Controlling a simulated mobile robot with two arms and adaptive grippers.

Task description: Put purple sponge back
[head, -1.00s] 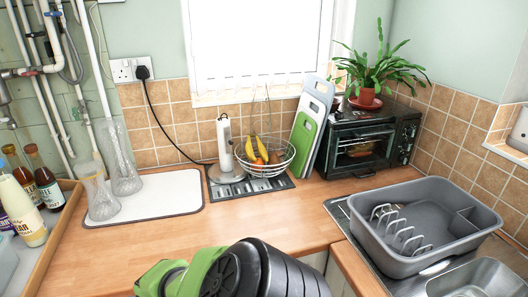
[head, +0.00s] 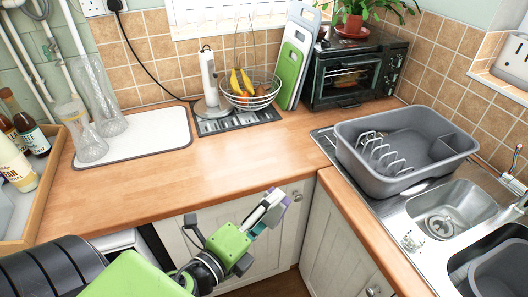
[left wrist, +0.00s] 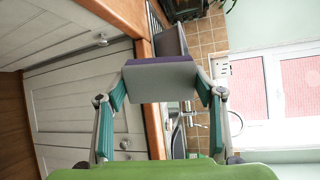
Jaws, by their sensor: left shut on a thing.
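My left gripper (head: 270,208) is in front of the cabinet doors, just below the worktop's front edge. In the left wrist view, its two fingers (left wrist: 160,92) are shut on the sponge (left wrist: 160,82), one on each side. The sponge is a block with a broad grey face towards the camera and a purple layer along its top edge. In the head view the sponge is small and mostly hidden by the fingers. My right gripper is not in view.
A grey dish rack (head: 400,185) stands on the steel drainer beside the sink (head: 447,212). A fruit basket (head: 250,95), a toaster oven (head: 350,75) and glass vases (head: 88,135) stand towards the back. The front middle of the wooden worktop (head: 190,185) is clear.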

